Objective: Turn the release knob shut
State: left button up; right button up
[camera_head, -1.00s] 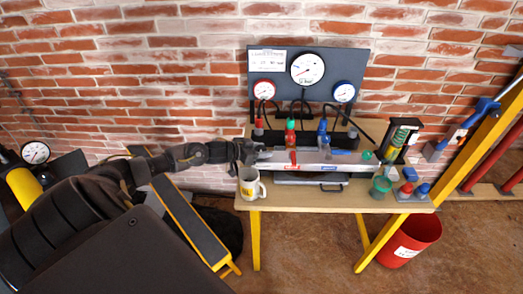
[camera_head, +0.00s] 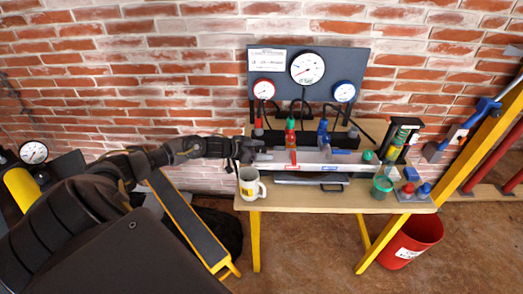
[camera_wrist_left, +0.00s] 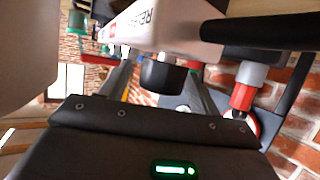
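The release knob (camera_wrist_left: 165,75) shows in the left wrist view as a short black cylinder on the pale block (camera_wrist_left: 165,25), which carries lettering that begins "RELE". My left gripper (camera_wrist_left: 162,88) has its two grey fingers apart, one on each side of the knob, with gaps visible beside it. I cannot tell how far the knob reaches between the fingertips. In the head view my left gripper (camera_head: 259,156) is at the left end of the grey manifold (camera_head: 318,157) on the table; the knob is hidden there. My right gripper is not in view.
A mug (camera_head: 250,186) stands just below my left gripper at the table's (camera_head: 290,203) left edge. Red (camera_head: 291,139) and blue (camera_head: 323,132) valves stand on the manifold. A gauge panel (camera_head: 335,68) is behind. A green cup (camera_head: 381,187) stands at right.

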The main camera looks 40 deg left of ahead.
pick_arm(q)
jog(key=v, duration=1)
jog(key=shift+s+r+b, duration=0.2)
jog(key=shift+s+b, duration=0.1)
jog(key=shift+b, duration=0.05)
jog(key=shift+a, duration=0.1)
dwell(0.4)
